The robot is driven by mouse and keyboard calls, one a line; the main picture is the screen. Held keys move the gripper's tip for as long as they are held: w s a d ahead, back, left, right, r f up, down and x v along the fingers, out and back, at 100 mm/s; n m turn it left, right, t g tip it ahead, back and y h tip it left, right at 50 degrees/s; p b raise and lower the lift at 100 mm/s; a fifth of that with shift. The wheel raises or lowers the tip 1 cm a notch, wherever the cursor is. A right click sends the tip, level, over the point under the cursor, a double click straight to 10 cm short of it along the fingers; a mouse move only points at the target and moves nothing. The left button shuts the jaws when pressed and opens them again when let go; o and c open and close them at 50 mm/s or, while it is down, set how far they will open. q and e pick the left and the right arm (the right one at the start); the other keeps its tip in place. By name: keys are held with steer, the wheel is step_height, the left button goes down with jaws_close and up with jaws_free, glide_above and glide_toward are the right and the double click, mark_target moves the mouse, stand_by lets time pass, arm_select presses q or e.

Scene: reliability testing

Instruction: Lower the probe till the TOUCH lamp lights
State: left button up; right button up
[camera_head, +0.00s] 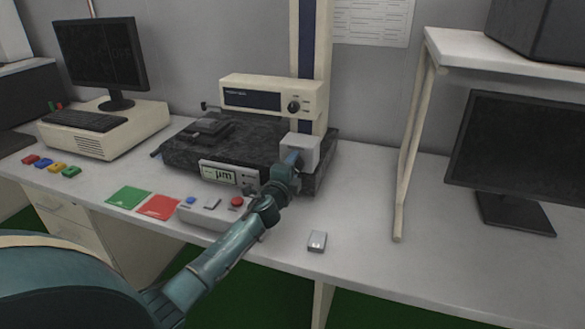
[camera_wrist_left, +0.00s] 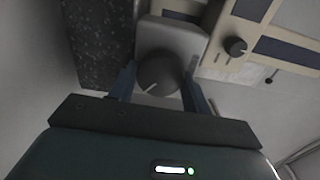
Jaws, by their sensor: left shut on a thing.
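The measuring stand has a cream control head (camera_head: 262,95) with a dark knob, a tall column (camera_head: 310,35) and a dark speckled stone plate (camera_head: 240,150). A light grey box (camera_head: 305,147) sits at the column's front. In the left wrist view, a dark round knob (camera_wrist_left: 158,68) on this box (camera_wrist_left: 180,35) sits between the fingers. My left gripper (camera_head: 291,162) is shut on that knob (camera_wrist_left: 158,85). A readout (camera_head: 222,174) showing "µm" stands at the plate's front. I cannot make out the probe tip or a lit TOUCH lamp. My right gripper is not in view.
A control box (camera_head: 215,215) with red and blue buttons lies under my left arm. Green (camera_head: 128,197) and red (camera_head: 159,207) mats lie left of it. A small grey block (camera_head: 317,241) lies near the front edge. A shelf leg (camera_head: 411,150) and monitor (camera_head: 520,150) stand right.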

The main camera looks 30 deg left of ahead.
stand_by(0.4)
arm_select(q)
steer(key=o, duration=1)
steer(key=v, duration=1.3)
steer(key=shift+s+p, duration=0.1)
steer(key=shift+p, duration=0.3)
steer(key=shift+d, duration=0.1)
